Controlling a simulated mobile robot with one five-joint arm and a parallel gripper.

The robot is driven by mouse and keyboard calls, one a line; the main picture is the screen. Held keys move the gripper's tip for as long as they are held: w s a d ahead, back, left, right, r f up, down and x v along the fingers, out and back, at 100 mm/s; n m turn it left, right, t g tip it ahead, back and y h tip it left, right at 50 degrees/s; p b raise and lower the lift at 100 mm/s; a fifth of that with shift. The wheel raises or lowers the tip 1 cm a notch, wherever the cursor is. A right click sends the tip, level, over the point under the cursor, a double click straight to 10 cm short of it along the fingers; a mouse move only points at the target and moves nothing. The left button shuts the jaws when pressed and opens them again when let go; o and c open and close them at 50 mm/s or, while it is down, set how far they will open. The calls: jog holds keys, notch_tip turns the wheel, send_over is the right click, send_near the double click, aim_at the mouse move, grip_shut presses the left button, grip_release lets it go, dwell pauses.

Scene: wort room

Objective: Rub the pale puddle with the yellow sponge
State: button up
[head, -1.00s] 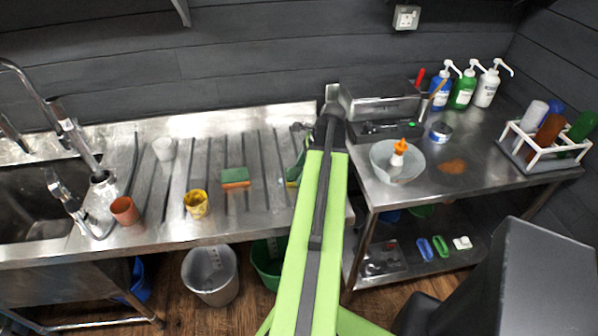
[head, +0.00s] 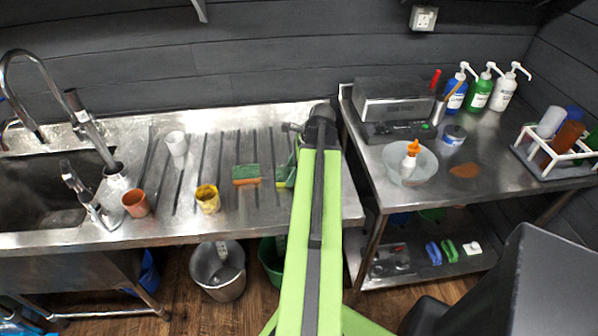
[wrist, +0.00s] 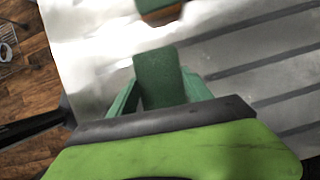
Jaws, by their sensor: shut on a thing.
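My gripper (wrist: 160,84) is shut on a sponge (wrist: 160,75) whose green scouring face shows between the fingers. In the head view a little yellow shows under the green of this sponge (head: 281,184), low over the right part of the ribbed steel drainboard; my arm hides much of it. I cannot tell whether it touches the steel. A pale, bright patch (wrist: 95,50) lies on the steel beside the sponge in the wrist view; I cannot tell puddle from glare. Another sponge, green over orange (head: 246,174), lies on the drainboard to the left.
A yellow cup (head: 207,199), a terracotta cup (head: 135,204) and a white cup (head: 176,143) stand left on the drainboard. The right table holds a bowl (head: 424,172), an orange-brown spill (head: 464,171), bottles and a white rack (head: 540,165). A gap separates the two tables.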

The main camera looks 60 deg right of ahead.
jog(key=shift+w+f, duration=0.15)
jog(key=shift+f, duration=0.05)
jog(key=shift+a+r, duration=0.1)
jog(key=shift+r, duration=0.05)
jog(key=shift+s+d, duration=1.25)
jog(key=shift+s, duration=0.15)
jog(key=shift+s+d, duration=1.2)
jog(key=shift+s, duration=0.2)
jog(key=shift+a, duration=0.1)
jog(key=shift+w+a, duration=1.15)
jog(key=shift+w, duration=0.25)
jog(key=shift+w+a, duration=1.2)
jog(key=shift+w, duration=0.15)
notch_tip(320, 180, up, 6)
jog(key=p, duration=0.5)
jog(key=shift+p, duration=0.35)
